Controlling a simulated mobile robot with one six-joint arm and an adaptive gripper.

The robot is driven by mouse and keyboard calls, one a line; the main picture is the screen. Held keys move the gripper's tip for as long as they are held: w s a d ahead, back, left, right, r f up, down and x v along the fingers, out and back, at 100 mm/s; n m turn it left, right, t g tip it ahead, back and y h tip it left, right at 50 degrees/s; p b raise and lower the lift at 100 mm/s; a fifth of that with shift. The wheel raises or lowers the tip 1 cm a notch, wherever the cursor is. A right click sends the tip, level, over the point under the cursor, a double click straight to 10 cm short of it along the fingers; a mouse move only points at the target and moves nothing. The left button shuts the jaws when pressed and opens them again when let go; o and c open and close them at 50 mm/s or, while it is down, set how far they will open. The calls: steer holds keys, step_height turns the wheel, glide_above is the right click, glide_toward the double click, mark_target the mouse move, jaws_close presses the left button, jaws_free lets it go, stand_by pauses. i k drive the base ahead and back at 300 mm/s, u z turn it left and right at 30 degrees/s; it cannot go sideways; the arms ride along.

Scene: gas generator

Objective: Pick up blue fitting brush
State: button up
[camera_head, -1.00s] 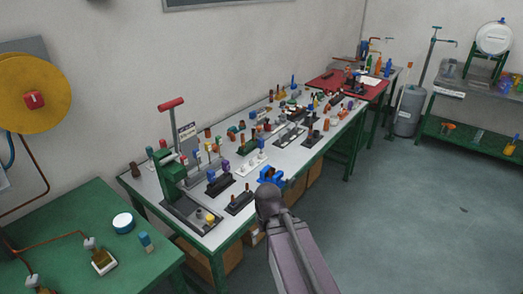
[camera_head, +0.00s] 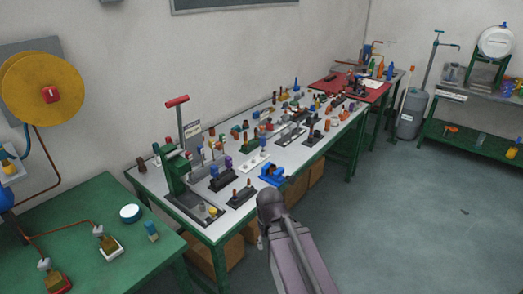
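I cannot tell for sure which small item is the blue fitting brush. A small upright piece with a blue top (camera_head: 151,230) stands on the green table at lower left. Other small blue pieces stand on the long white-topped workbench (camera_head: 229,230), one in a dark holder (camera_head: 228,163) near the green press and one farther back (camera_head: 295,85). All are too small to show bristles. My arm (camera_head: 285,235) rises from the bottom edge in front of the bench, with a rounded dark joint at its upper end. My gripper does not show.
A green hand press (camera_head: 172,165) with a red handle stands at the bench's near end. A blue vise-like block (camera_head: 272,173) sits on its front edge. A white round container (camera_head: 130,213) is on the green table (camera_head: 95,200).

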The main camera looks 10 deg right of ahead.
mark_target(263, 139)
steer(key=k, duration=1.15)
steer(key=z, duration=0.45)
steer(key=i, duration=2.35)
steer(key=u, duration=0.5)
